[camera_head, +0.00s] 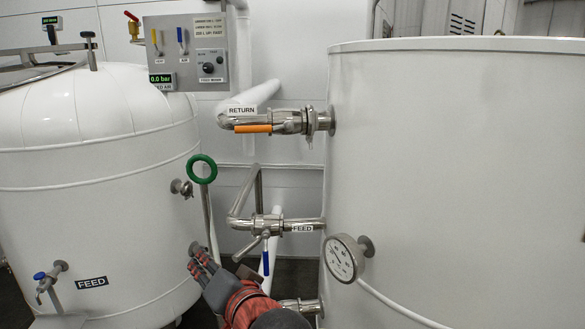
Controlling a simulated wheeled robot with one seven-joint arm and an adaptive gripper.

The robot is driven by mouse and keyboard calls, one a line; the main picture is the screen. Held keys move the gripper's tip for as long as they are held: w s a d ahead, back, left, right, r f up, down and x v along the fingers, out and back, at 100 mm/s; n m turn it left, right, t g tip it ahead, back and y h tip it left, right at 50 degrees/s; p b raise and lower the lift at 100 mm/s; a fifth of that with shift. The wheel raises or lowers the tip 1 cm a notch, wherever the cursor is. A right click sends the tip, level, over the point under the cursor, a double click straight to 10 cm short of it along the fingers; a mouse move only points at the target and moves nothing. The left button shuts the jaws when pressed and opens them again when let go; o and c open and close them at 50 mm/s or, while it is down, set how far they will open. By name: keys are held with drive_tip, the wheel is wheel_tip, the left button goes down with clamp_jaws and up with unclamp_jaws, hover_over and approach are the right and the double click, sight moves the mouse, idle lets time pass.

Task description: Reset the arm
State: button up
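My gripper (203,264), dark with reddish finger parts, shows at the bottom centre. Its fingertips point up and left, beside the white feed tank (120,190). They overlap the lower end of the rod below a green ring handle (202,168) in the picture; I cannot tell whether they touch it. No object is clearly seen in the gripper, and the finger gap is too small to read. My red and black arm (250,306) runs up from the bottom edge.
A large white tank (450,190) with a gauge (344,258) fills the right. Between the tanks are the RETURN pipe valve with an orange lever (253,129) and the FEED pipe valve with a blue lever (265,262). A control panel (187,54) hangs above. A blue-handled tap (46,279) juts out lower left.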

drive_tip(key=s+d+f+n+g+h, duration=0.3)
drive_tip(key=s+d+f, duration=0.4)
drive_tip(key=d, duration=0.3)
drive_tip(key=s+d+f+n+g+h, duration=0.2)
drive_tip(key=s+d+f+n+g, duration=0.15)
drive_tip(key=s+d+f, duration=0.4)
drive_tip(key=s+d+m+h, duration=0.1)
drive_tip(key=s+d+m, duration=0.1)
drive_tip(key=d, duration=0.7)
drive_tip(key=s+d+m+h, duration=0.2)
drive_tip(key=s+d, duration=0.1)
drive_tip(key=d, duration=0.6)
drive_tip(key=shift+s+h, duration=0.2)
drive_tip(key=shift+h, duration=0.1)
drive_tip(key=shift+r, duration=0.1)
